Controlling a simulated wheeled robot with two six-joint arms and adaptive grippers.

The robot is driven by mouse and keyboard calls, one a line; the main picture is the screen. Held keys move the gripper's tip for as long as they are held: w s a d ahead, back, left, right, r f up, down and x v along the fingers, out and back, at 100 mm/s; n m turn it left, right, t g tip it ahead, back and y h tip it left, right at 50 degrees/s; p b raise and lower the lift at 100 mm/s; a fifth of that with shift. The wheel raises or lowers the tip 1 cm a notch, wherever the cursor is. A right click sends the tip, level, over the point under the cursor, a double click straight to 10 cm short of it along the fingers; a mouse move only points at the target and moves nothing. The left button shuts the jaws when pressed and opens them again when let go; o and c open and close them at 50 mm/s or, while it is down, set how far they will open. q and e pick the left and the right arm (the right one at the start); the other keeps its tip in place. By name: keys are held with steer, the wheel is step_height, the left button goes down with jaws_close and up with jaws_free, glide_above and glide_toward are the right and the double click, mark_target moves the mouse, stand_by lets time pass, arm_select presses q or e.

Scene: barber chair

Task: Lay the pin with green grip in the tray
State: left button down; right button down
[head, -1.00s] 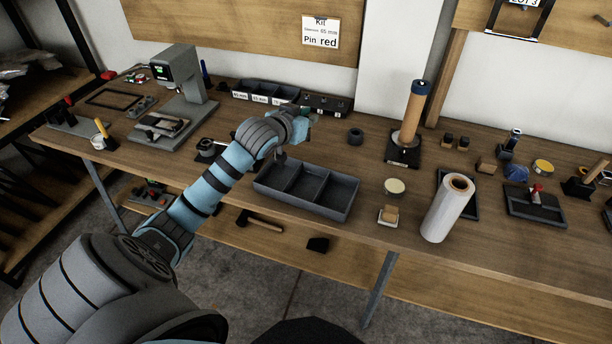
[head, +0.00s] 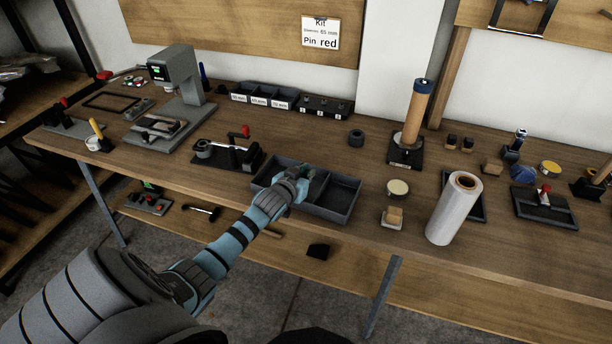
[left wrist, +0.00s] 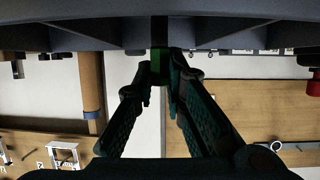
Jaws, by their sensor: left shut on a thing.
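The dark grey tray (head: 345,212) with its compartments stands near the front edge of the bench. My left gripper (head: 312,180) is over the tray, by its middle compartment. In the left wrist view the gripper (left wrist: 160,78) is shut on the pin with green grip (left wrist: 158,58). The green part shows between the fingertips, with a dark part beyond it against the tray wall (left wrist: 215,30). Whether the pin touches the tray floor I cannot tell. In the head view the pin is mostly hidden by the gripper. My right gripper is out of view.
A dark fixture with a red-knobbed handle (head: 228,155) stands left of the tray. A three-hole block (head: 325,107) and labelled bins (head: 265,97) stand behind. A round tin (head: 397,188) and a white roll (head: 452,210) are to the right.

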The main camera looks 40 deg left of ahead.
arm_select(q)
steer(key=c, duration=1.7)
jaws_free()
steer(key=shift+f, duration=0.1)
steer(key=shift+o, duration=0.2)
